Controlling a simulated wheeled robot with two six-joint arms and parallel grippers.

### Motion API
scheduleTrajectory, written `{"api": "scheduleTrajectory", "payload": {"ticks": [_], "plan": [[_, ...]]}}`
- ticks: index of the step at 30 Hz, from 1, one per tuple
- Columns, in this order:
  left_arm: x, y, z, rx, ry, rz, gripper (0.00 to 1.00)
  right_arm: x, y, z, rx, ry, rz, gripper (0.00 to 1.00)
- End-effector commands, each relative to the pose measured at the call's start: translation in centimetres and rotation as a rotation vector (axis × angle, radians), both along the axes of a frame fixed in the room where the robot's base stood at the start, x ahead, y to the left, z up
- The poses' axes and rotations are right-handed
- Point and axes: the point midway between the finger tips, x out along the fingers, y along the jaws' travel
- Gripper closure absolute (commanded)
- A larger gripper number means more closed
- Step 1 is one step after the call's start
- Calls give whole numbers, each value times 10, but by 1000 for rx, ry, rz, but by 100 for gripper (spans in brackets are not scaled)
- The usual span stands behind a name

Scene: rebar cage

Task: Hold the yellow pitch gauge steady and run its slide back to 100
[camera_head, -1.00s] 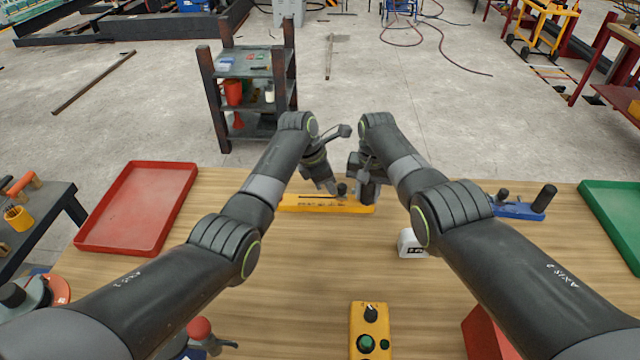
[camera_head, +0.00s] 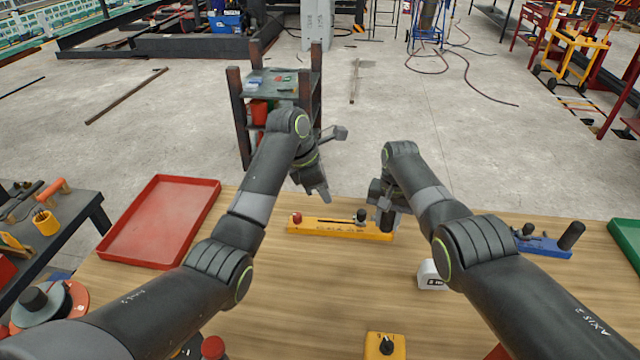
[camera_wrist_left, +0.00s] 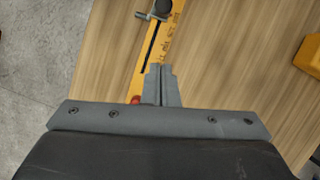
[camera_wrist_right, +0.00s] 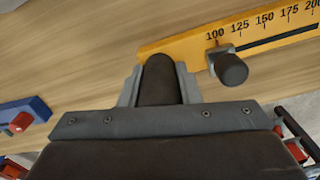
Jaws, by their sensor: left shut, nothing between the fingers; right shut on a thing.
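The yellow pitch gauge (camera_head: 325,228) lies flat on the wooden table, with a red knob (camera_head: 296,217) at its left end. My right gripper (camera_head: 387,212) is shut on the gauge's black upright handle (camera_wrist_right: 158,82) at its right end. The black-knobbed slide (camera_wrist_right: 229,68) sits close beside that handle; its edge is at about the 100 mark in the right wrist view. It also shows in the head view (camera_head: 361,216). My left gripper (camera_head: 323,196) is shut and empty above the gauge, apart from the slide.
A blue gauge-like tool (camera_head: 545,245) lies to the right and a white block (camera_head: 430,275) in front. A red tray (camera_head: 160,220) is at left, a green tray (camera_head: 628,240) at far right. A yellow box (camera_head: 385,347) stands near the front edge.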

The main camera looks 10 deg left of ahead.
Motion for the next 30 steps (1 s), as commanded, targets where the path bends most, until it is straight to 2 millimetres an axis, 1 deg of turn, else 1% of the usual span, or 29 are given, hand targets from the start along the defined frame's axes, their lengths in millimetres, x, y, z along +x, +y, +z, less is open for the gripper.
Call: {"api": "scheduleTrajectory", "payload": {"ticks": [1,3,6,16,17,21,22,30], "plan": [[-1,3,8,1,-3,1,100,0,0,0,0,0,0,100],[-2,6,15,0,-1,1,100,0,0,0,0,0,0,100],[-2,9,23,0,-1,1,100,0,-1,0,-1,0,-1,100],[-3,10,26,1,2,1,100,0,-1,0,-2,0,-1,100],[-3,10,25,1,2,1,100,0,-2,0,-2,0,-2,66],[-3,10,25,1,2,1,100,0,-2,0,-2,0,-2,48],[-3,10,25,1,2,1,100,0,-2,0,-2,0,-1,45],[-3,10,25,1,2,1,100,0,-1,0,-2,-1,-1,45]]}}
